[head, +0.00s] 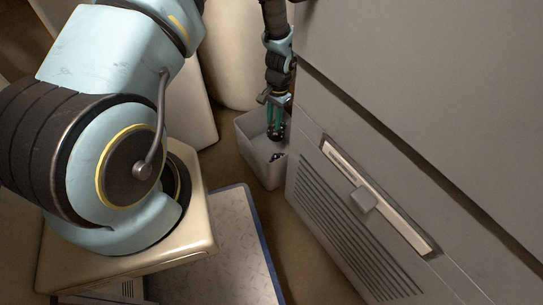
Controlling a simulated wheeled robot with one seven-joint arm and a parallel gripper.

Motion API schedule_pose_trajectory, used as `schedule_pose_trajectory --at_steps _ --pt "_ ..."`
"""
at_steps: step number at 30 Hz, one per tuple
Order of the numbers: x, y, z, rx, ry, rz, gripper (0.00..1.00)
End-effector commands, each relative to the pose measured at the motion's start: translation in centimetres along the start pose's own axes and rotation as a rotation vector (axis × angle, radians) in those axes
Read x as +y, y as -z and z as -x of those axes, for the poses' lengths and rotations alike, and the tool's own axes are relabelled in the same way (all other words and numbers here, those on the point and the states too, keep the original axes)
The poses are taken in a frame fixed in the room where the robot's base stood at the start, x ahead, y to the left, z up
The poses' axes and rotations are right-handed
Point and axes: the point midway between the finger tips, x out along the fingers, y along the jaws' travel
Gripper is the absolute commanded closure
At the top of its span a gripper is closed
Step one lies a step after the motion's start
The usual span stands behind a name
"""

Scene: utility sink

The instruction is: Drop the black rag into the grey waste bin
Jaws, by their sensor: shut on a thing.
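The grey waste bin (246,146) stands on the floor at the upper middle of the head view, beside the grey cabinet. My gripper (276,134) points down over the bin, with its fingertips at or inside the opening. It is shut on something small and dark. A small dark patch, which looks like the black rag (277,156), shows just below the fingertips, within the bin's outline. It is too small to tell its shape or how much of it lies between the fingers.
The grey cabinet (420,120) with a handle panel (375,195) and louvres fills the right side, close to the bin. A pale, blue-edged mat or board (230,240) lies on the floor at lower middle. A cream rounded object (230,50) stands behind the bin.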

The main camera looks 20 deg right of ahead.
Motion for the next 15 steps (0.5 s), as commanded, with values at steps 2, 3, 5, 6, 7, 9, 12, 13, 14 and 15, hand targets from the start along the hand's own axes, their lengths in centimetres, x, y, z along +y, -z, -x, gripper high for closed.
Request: schedule_pose_trajectory --at_steps 2,3,5,6,7,9,12,13,14,15 --pt "-0.01 0.00 0.07 0.000 0.000 0.000 1.00" --pt "-0.01 0.00 0.08 0.000 0.000 0.000 1.00" --pt "-0.01 -0.01 0.08 0.000 0.000 0.000 0.64" --pt "-0.01 -0.01 0.08 0.000 0.000 0.000 0.60" --pt "-0.01 -0.01 0.08 0.000 0.000 0.000 0.57" --pt "-0.01 -0.01 0.08 0.000 0.000 0.000 0.49" --pt "0.00 -0.01 0.08 0.000 0.000 0.000 0.37" --pt "0.00 -0.01 0.08 0.000 0.000 0.000 0.36" --pt "0.00 -0.01 0.08 0.000 0.000 0.000 0.36" --pt "0.00 -0.02 0.08 0.000 0.000 0.000 0.36"
